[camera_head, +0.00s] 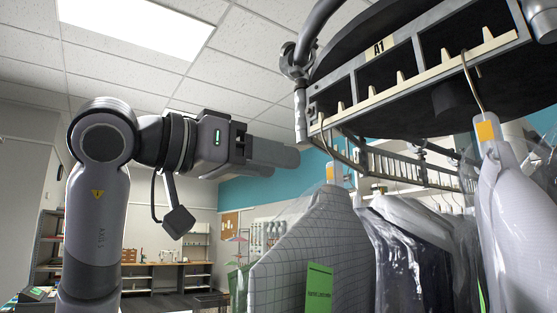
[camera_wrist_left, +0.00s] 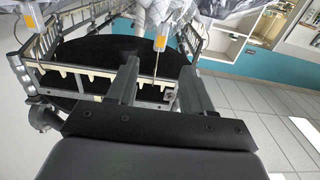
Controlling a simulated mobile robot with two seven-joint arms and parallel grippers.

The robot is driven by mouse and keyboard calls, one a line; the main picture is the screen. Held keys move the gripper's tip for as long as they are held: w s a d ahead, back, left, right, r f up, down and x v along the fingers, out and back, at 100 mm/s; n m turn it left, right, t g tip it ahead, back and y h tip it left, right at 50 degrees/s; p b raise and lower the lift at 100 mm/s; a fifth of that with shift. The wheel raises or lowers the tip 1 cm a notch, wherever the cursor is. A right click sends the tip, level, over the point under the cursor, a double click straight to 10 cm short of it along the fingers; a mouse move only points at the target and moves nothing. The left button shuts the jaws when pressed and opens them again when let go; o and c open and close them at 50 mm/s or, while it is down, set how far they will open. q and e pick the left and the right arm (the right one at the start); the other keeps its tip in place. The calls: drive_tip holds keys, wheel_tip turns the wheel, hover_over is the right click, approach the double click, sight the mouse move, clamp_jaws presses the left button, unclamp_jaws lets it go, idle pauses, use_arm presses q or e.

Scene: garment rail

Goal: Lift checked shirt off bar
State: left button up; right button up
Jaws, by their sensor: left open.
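The checked shirt (camera_head: 300,255), pale grey with a dark grid and a green label, hangs under clear plastic near the left end of the toothed bar (camera_head: 420,78). Its hanger hook rises from an orange-tagged neck (camera_head: 334,173) to the bar. My left gripper (camera_head: 285,158) points right, left of the hook and above the shirt's shoulder. In the left wrist view the fingers of my left gripper (camera_wrist_left: 160,68) are open. A hook with an orange tag (camera_wrist_left: 160,43) shows between them, apparently farther off; I cannot be sure it is the checked shirt's. My right gripper is not in view.
A white shirt (camera_head: 515,205) hangs at the right on its own hook. Dark bagged garments (camera_head: 400,255) hang close behind the checked shirt. The metal rail frame (camera_head: 300,105) with its A1 label stands near my left gripper. The space left of the shirt looks free.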

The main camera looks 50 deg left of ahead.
sight(329, 171)
use_arm(q)
drive_tip(key=w, duration=0.5)
drive_tip(key=w+b, duration=0.1)
drive_tip(key=w, duration=0.2)
drive_tip(key=shift+d, duration=0.25)
drive_tip(key=shift+w+d+r+p, duration=0.1)
drive_tip(key=shift+w+p, duration=0.45)
drive_tip(key=shift+w, duration=0.3)
drive_tip(key=shift+w+d+p, duration=0.15)
drive_tip(key=shift+w+p, duration=0.5)
drive_tip(key=shift+w, duration=1)
drive_tip(key=shift+c, duration=0.3)
clamp_jaws()
